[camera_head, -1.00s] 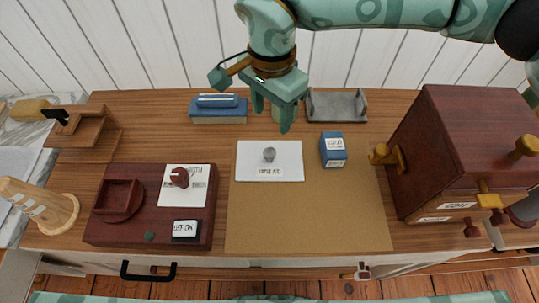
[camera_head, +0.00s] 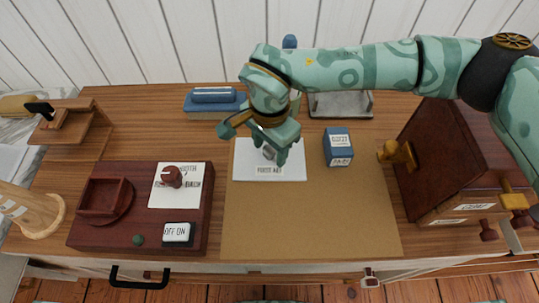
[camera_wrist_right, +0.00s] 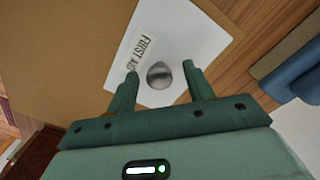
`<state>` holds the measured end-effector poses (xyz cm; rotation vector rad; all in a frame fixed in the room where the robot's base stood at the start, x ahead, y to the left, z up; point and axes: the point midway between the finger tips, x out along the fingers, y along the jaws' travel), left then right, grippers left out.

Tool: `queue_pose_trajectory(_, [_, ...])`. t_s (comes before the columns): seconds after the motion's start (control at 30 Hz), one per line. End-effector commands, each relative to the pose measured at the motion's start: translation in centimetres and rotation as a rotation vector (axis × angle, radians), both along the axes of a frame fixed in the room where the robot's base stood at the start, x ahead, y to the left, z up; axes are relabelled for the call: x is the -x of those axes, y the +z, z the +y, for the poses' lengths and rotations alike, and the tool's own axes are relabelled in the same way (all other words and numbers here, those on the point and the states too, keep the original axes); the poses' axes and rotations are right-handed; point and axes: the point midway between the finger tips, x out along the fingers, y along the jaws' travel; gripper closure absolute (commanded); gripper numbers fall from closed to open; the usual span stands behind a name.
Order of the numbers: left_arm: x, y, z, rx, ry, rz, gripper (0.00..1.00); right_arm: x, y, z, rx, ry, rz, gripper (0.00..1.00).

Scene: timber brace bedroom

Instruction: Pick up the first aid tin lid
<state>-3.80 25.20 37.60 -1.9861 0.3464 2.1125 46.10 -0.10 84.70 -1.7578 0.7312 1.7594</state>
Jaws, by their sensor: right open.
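The first aid tin lid (camera_head: 290,170) is a flat white panel with a grey round knob and a label, lying at the back left of the tan mat. The right wrist view shows the lid (camera_wrist_right: 185,30) with its "FIRST AID" label and the grey knob (camera_wrist_right: 159,75). My right gripper (camera_head: 276,158) is over the lid's knob, pointing down. In the wrist view my right gripper (camera_wrist_right: 160,78) is open, with the knob appearing between its two fingertips. I cannot tell the remaining height. My left gripper is out of view.
A blue box (camera_head: 338,147) stands right of the lid. A dark red box with a dial (camera_head: 140,209) is on the left. A dark wooden cabinet (camera_head: 450,160) stands on the right. The tan mat's (camera_head: 310,220) front is clear.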

Motion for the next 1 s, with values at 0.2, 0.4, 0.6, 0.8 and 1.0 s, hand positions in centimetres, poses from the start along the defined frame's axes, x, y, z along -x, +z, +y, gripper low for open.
queue_pose_trajectory(0.2, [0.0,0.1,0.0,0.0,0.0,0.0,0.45,0.0,0.1,0.0,0.0,0.0,0.0,0.9])
queue_pose_trajectory(0.4, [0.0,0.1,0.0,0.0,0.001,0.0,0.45,0.0,0.1,0.0,-0.001,0.0,-0.001,0.97])
queue_pose_trajectory(0.6, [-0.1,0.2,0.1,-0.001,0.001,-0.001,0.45,0.0,0.5,0.0,0.001,0.0,-0.002,0.97])
queue_pose_trajectory(0.8, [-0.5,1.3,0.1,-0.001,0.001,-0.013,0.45,0.0,3.4,0.0,0.0,0.002,-0.007,0.97])
queue_pose_trajectory(1.0, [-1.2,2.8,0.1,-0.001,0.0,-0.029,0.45,2.9,7.8,1.8,-0.001,0.009,-0.008,0.97])
